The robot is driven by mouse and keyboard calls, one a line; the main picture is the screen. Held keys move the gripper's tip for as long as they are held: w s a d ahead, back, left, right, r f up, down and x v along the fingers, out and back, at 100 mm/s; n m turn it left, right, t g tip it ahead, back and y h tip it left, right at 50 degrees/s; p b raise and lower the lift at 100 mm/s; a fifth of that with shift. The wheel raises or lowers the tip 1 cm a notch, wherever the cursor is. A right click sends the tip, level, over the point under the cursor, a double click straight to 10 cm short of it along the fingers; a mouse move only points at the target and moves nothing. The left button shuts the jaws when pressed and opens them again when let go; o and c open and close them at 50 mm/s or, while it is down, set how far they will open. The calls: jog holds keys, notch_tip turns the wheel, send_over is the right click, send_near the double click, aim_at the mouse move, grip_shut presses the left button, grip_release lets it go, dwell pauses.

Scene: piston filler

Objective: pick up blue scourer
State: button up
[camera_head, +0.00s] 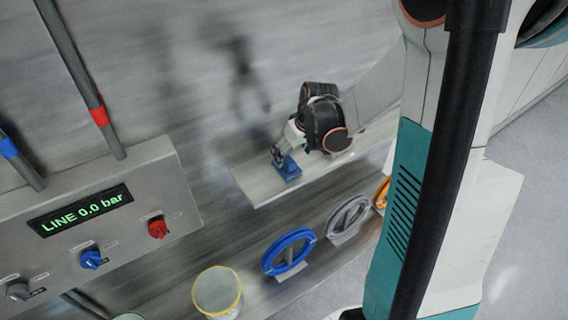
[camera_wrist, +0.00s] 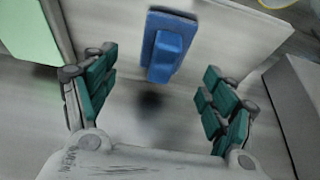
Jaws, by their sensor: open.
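The blue scourer (camera_wrist: 168,47) lies on a pale shelf (camera_wrist: 225,40) in the wrist view, at top centre, with a raised blue grip along its middle. It also shows in the head view (camera_head: 289,169), near the edge of the shelf (camera_head: 262,188). My gripper (camera_wrist: 156,92) is open, with its green-padded fingers spread wide to the left and right. The scourer is beyond the gap between the fingers, and nothing is held. In the head view my gripper (camera_head: 277,155) is right beside the scourer and partly hides it; contact cannot be told there.
A grey control panel (camera_head: 180,190) with a red knob (camera_head: 157,228) and a blue knob (camera_head: 91,258) stands at left. A pale green block (camera_wrist: 25,30) is at upper left.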

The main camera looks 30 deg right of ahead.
aim_at(288, 158)
jog(key=shift+a+x, duration=0.1)
jog(key=shift+x, duration=1.4)
jog(key=shift+a+x, duration=0.15)
jog(key=shift+x, duration=1.35)
jog(key=shift+c, duration=0.4)
jog(key=c, duration=1.1)
